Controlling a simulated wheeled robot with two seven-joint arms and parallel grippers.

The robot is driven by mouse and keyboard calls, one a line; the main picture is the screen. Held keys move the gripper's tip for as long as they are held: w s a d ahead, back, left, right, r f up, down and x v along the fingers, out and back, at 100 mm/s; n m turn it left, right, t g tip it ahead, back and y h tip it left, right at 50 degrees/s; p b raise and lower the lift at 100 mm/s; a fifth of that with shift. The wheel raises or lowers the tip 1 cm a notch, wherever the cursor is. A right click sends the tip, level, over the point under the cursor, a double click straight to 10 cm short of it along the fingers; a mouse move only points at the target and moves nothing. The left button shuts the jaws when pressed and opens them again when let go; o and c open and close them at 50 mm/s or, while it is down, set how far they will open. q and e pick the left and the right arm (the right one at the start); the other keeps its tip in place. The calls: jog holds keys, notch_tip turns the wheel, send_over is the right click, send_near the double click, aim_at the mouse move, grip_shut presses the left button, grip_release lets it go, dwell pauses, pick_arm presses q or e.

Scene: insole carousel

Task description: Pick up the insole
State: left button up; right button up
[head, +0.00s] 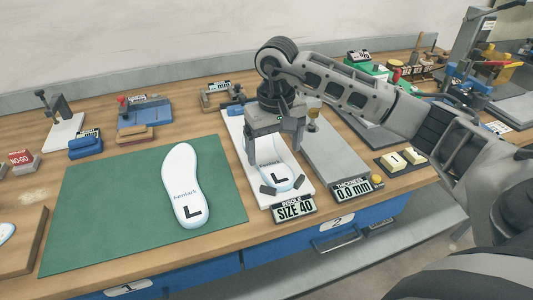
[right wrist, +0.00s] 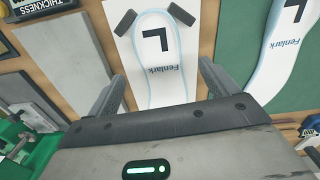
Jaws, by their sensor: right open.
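A white insole (head: 275,172) marked L lies on a white sizing board (head: 303,192) tagged SIZE 40, its near end by two dark stops. My right gripper (head: 275,148) is over the farther part of this insole, open, and hides part of it. In the right wrist view the fingers of my right gripper (right wrist: 160,85) stand apart to either side of the insole (right wrist: 155,55), with nothing between them visibly gripped. A second white insole (head: 181,188) marked L lies flat on the green mat (head: 110,200). My left gripper is not in view.
A grey thickness plate (head: 335,155) reading 0.0 mm stands just right of the sizing board. Blue fixtures (head: 145,112) and a NO-GO block (head: 22,160) are at the left and back. The mat around the second insole is clear.

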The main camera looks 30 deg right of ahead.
aim_at(274, 170)
notch_tip(274, 170, down, 4)
jog(key=shift+f+p, duration=0.2)
jog(key=shift+p, duration=0.2)
jog(key=c, duration=1.1)
jog(key=shift+o, duration=0.2)
jog(key=shift+r, duration=0.15)
